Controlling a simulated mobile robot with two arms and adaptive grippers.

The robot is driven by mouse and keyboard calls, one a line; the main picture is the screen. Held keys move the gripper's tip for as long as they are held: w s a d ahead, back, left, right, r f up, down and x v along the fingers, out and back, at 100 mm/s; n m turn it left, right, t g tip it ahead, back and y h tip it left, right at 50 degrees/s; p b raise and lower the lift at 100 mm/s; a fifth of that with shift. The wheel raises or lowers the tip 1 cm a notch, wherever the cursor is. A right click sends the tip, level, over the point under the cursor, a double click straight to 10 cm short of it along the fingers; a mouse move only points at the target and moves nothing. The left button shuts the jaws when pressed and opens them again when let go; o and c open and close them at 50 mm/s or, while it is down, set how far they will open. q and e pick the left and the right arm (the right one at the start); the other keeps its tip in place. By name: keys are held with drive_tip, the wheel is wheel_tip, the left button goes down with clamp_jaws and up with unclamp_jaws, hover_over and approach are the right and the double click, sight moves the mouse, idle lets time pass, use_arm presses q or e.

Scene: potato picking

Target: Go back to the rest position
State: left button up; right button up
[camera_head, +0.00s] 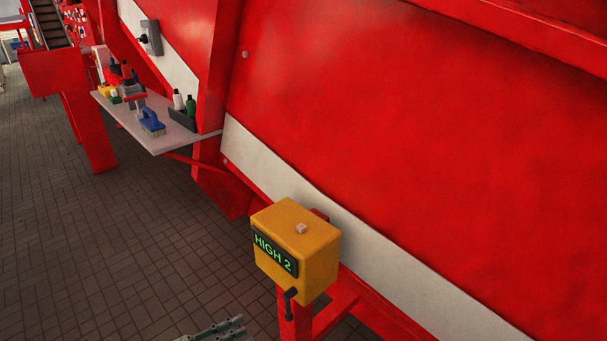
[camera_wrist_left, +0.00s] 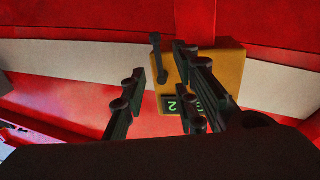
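A yellow control box (camera_head: 296,248) with a green "HIGH 2" display (camera_head: 275,254) stands on a red post in the lower middle of the head view. A dark lever (camera_head: 290,296) sticks out low on its front. In the left wrist view, the box (camera_wrist_left: 222,70) is partly hidden behind my fingers, and its lever (camera_wrist_left: 158,55) shows in the gap between them. My left gripper (camera_wrist_left: 162,88) is open, with its fingers apart and nothing held. Part of a grey gripper shows at the bottom edge of the head view, left of the box. My right gripper is not identifiable.
A large red machine wall (camera_head: 430,130) with a white band fills the right side. A shelf (camera_head: 165,143) with a blue brush (camera_head: 151,121) and bottles juts out at upper left. The tiled floor (camera_head: 110,240) left of the box is clear.

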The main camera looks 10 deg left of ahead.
use_arm(q)
drive_tip(key=a+f+n+t+y, duration=0.1)
drive_tip(key=a+f+n+y, duration=0.15)
drive_tip(key=f, duration=0.35)
drive_tip(key=a+f+n+y, duration=0.1)
drive_tip(key=f+y, duration=0.2)
drive_tip(key=f, duration=0.3)
drive_tip(key=s+a+f+n+g+y, duration=0.1)
drive_tip(key=s+a+f+g+y, duration=0.15)
drive_tip(key=s+f, duration=0.4)
drive_tip(key=s+a+f+n+g+y, duration=0.1)
drive_tip(key=s+f+n+y, duration=0.15)
drive_tip(key=f, duration=0.65)
drive_tip(key=s+d+f+g+y, duration=0.1)
drive_tip(key=s+f, duration=0.3)
drive_tip(key=s, duration=0.6)
drive_tip(key=s+d+f+g+y, duration=0.1)
drive_tip(key=s+f+g, duration=0.3)
drive_tip(key=s, duration=0.6)
drive_tip(key=s+d+f+g+y+p, duration=0.1)
drive_tip(key=s+d+f+g, duration=0.2)
drive_tip(key=s, duration=0.7)
wheel_tip(320, 180, down, 2)
drive_tip(key=shift+s+f, duration=0.1)
drive_tip(key=shift+s, duration=0.25)
drive_tip(key=shift+w+d, duration=0.1)
drive_tip(key=shift+d, duration=0.05)
